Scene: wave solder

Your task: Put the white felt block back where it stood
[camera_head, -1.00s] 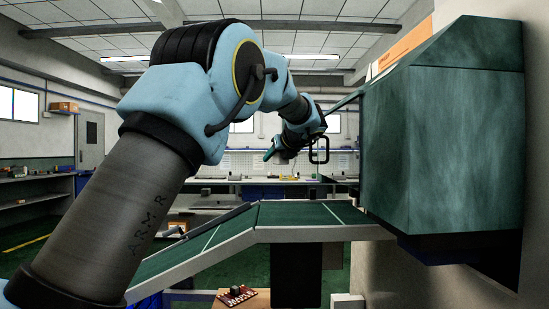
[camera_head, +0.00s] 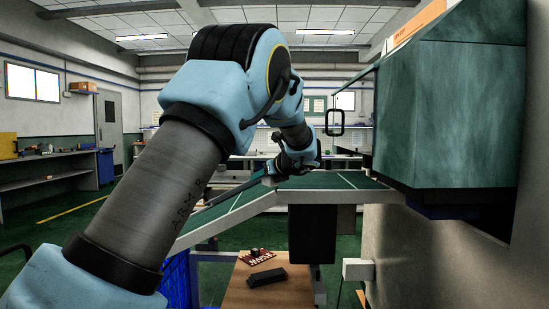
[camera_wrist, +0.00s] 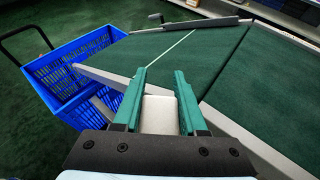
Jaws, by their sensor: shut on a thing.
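The white felt block (camera_wrist: 159,114) sits between the two green fingers of my gripper (camera_wrist: 160,82) in the wrist view. My gripper is shut on it. Behind it in that view is the green conveyor surface (camera_wrist: 190,62); I cannot tell the height between them. In the head view my gripper (camera_head: 269,173) is small and dark, beside the sloping conveyor (camera_head: 235,212), and the block cannot be made out there. No marked place for the block is clear in these frames.
A blue crate (camera_wrist: 62,66) stands left of the conveyor. A wooden surface (camera_head: 240,292) below holds a red circuit board (camera_head: 257,257) and a black object (camera_head: 267,276). The large green machine (camera_head: 450,120) overhangs at right. Green floor (camera_head: 60,235) is open at left.

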